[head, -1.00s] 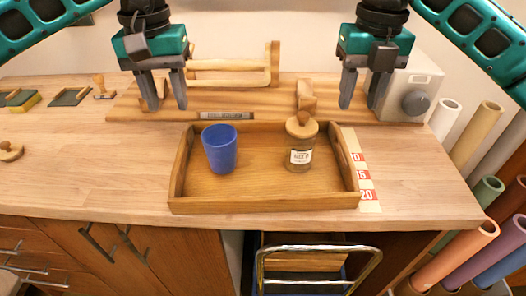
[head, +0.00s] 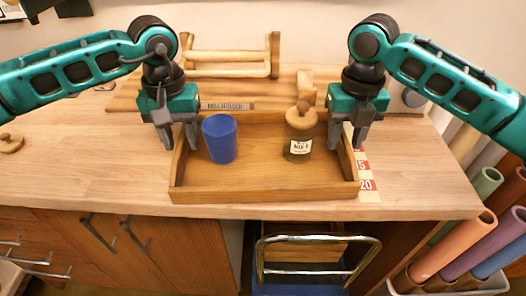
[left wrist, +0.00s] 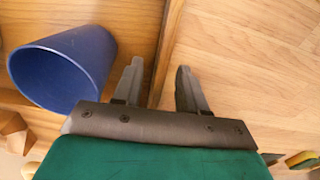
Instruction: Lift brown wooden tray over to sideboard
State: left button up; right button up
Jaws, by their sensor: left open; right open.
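The brown wooden tray (head: 262,190) lies on the wooden worktop and holds a blue cup (head: 220,140) on its left and a cork-topped labelled jar (head: 299,135) on its right. My left gripper (head: 180,143) is open at the tray's left wall. In the left wrist view its two fingers (left wrist: 157,85) stand either side of that wall (left wrist: 168,45), with the blue cup (left wrist: 62,68) to the left; I cannot tell whether they touch it. My right gripper (head: 345,142) is open at the tray's right wall. It hides part of that wall.
A wooden rack (head: 228,65) and a board (head: 262,90) are behind the tray. A number strip (head: 366,170) lies right of it. Coloured rolls (head: 480,235) stand off the worktop's right end. A metal-handled cart (head: 318,240) is below.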

pick_arm(q)
jog(key=shift+f, duration=0.65)
pick_arm(e)
jog(key=shift+f, duration=0.7)
pick_arm(q)
grip_shut()
pick_arm(e)
grip_shut()
jog(key=shift+r, duration=0.1)
